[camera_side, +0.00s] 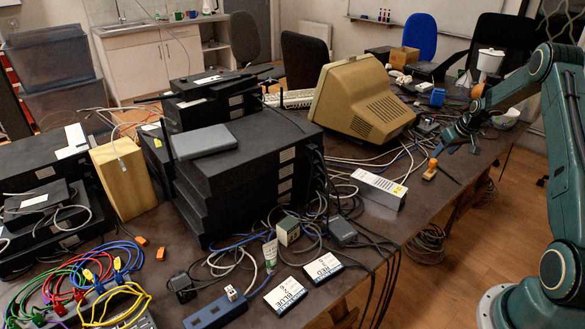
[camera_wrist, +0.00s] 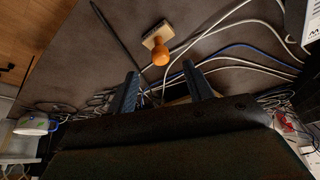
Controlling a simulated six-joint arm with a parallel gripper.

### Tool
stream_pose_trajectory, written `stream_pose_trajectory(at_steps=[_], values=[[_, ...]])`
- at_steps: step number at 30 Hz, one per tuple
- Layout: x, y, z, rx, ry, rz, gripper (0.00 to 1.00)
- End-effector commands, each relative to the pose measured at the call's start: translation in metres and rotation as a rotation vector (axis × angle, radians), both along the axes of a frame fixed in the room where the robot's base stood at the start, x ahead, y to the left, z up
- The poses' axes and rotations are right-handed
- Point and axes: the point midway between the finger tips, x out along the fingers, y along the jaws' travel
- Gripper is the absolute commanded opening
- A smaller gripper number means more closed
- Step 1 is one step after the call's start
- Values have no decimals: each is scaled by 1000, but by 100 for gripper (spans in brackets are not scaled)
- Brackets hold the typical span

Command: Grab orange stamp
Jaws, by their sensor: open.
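The orange stamp (camera_side: 430,170) stands on the dark table near its right edge, in front of the beige monitor. In the wrist view, its round orange knob and pale wooden block (camera_wrist: 158,42) show just beyond my fingertips, roughly centred between them. My gripper (camera_wrist: 160,69) is open, with nothing between its fingers. In the side view, my gripper (camera_side: 455,147) hangs just above and to the right of the stamp, apart from it.
Grey and blue cables (camera_wrist: 243,47) run across the table beside the stamp. A dark thin rod (camera_wrist: 113,35) lies left of it in the wrist view. The beige monitor (camera_side: 365,97) stands behind, and a white box (camera_side: 378,188) lies to the left in the side view.

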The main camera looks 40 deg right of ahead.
Motion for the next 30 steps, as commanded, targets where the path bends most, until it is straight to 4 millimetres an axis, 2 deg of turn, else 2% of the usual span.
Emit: stream_pose_trajectory(at_steps=[7, 22, 30], values=[[11, -4, -28, 1, 2, -1, 52], [16, -6, -39, 0, 1, 0, 52], [26, -10, -61, 1, 1, 0, 52]])
